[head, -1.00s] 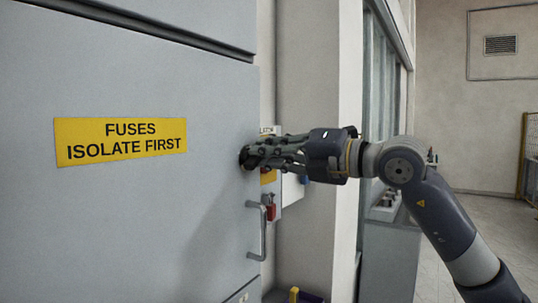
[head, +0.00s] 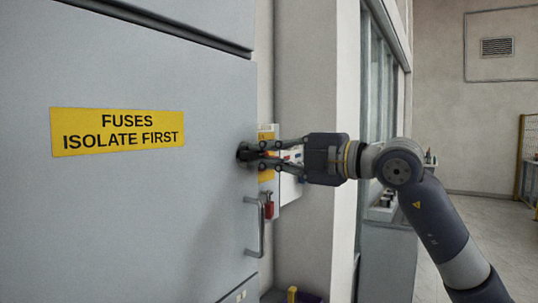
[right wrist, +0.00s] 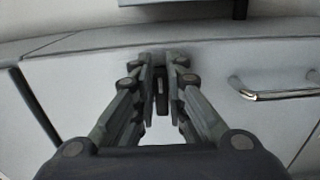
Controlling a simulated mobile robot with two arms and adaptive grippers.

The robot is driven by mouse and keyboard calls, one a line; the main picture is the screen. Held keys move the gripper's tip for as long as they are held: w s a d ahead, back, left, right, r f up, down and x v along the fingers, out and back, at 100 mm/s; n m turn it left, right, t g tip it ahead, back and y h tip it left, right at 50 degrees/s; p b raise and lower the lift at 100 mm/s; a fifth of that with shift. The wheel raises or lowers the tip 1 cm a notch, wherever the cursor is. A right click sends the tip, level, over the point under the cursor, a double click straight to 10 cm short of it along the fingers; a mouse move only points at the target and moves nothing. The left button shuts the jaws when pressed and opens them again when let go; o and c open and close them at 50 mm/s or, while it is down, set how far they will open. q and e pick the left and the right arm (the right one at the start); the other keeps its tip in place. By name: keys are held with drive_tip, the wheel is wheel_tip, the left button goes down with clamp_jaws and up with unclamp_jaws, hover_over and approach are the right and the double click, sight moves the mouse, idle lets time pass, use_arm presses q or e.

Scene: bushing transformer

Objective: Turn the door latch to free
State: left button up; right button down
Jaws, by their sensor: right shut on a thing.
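The door latch (head: 244,152) is a small dark knob at the right edge of the grey cabinet door (head: 120,210). My right gripper (head: 254,154) comes in from the right and is shut on the latch. In the right wrist view the gripper (right wrist: 162,65) has its fingers close together on either side of the dark latch (right wrist: 161,100). The fingers hide part of the latch. My left gripper is not in view.
A yellow label (head: 117,131) reads "FUSES ISOLATE FIRST". A metal door handle (head: 258,226) is below the latch, and a red padlock (head: 268,208) hangs beside it. A pale wall pillar (head: 305,240) stands right of the cabinet. Floor is open at far right.

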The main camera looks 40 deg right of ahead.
idle(0.3)
drive_tip(key=c, duration=1.6)
unclamp_jaws()
drive_tip(key=shift+w+a, duration=0.1)
drive_tip(key=shift+w, duration=0.05)
drive_tip(key=v, duration=1.2)
drive_tip(key=shift+f, duration=0.15)
